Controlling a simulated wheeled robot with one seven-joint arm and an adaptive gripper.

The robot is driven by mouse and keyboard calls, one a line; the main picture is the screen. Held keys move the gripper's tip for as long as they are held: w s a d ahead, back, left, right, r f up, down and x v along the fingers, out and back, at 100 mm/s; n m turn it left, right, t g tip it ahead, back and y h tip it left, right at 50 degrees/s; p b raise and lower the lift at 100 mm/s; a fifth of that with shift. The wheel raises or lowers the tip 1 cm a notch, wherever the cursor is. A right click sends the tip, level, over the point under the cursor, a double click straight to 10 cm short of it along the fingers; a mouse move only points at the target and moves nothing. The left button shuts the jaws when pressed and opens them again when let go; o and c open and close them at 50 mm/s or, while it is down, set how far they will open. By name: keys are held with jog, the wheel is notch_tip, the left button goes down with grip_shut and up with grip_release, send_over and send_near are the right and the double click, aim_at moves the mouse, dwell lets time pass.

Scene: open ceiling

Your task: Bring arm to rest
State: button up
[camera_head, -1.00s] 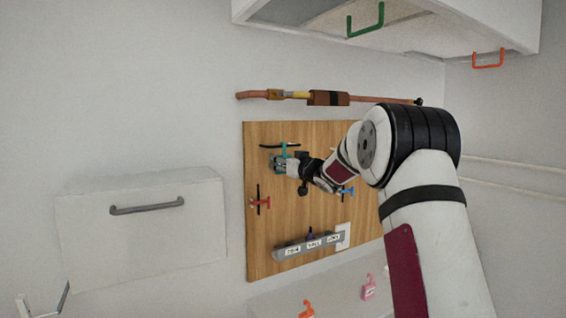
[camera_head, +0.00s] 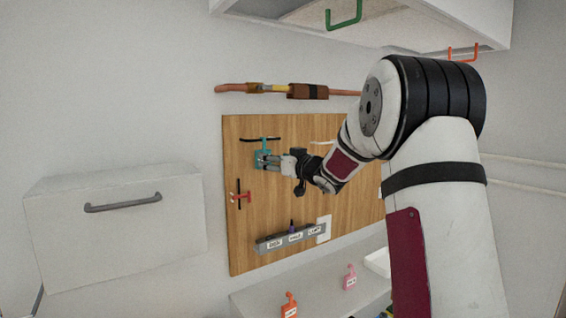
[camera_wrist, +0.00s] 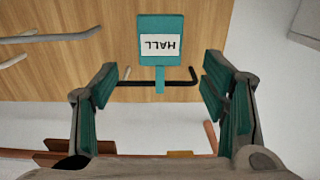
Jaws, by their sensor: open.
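My gripper (camera_head: 272,162) is open in front of the wooden board, at its upper left. A teal tag (camera_head: 262,156) hangs there from a black hook (camera_head: 260,139). In the wrist view the teal tag (camera_wrist: 161,40) reads HALL upside down. My open gripper (camera_wrist: 160,85) has one finger on each side of the tag's narrow stem, with gaps between, and nothing is held. My arm reaches from the lower right of the head view across the board's right part and hides some of it.
The wooden board (camera_head: 300,210) also carries a red tag (camera_head: 241,196) and a grey labelled strip (camera_head: 290,238). A copper pipe (camera_head: 340,92) runs above it. A white drawer front (camera_head: 120,230) is at left, a cabinet (camera_head: 420,25) overhead. Orange (camera_head: 289,306) and pink (camera_head: 349,278) tags are below.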

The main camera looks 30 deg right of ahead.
jog(key=s+a+m+g+h+b, duration=0.1)
jog(key=s+a+g+h, duration=0.1)
jog(key=s+a, duration=0.4)
jog(key=s+a+m+g+h+b, duration=0.1)
jog(key=s+a+g+h, duration=0.2)
jog(key=s, duration=0.5)
jog(key=s+a+f+g+y, duration=0.1)
jog(key=s+a+f+g, duration=0.1)
jog(key=s+a+f, duration=0.3)
jog(key=s+a+f+n+g+y+b, duration=0.1)
jog(key=s+a+f, duration=0.4)
jog(key=s, duration=0.8)
jog(key=s+a+f+g+y, duration=0.2)
jog(key=s+a+f+g, duration=0.2)
jog(key=s, duration=0.4)
jog(key=shift+s+a+f+n+b, duration=0.3)
jog(key=shift+s+a+f+b, duration=0.1)
jog(key=shift+a+f, duration=0.35)
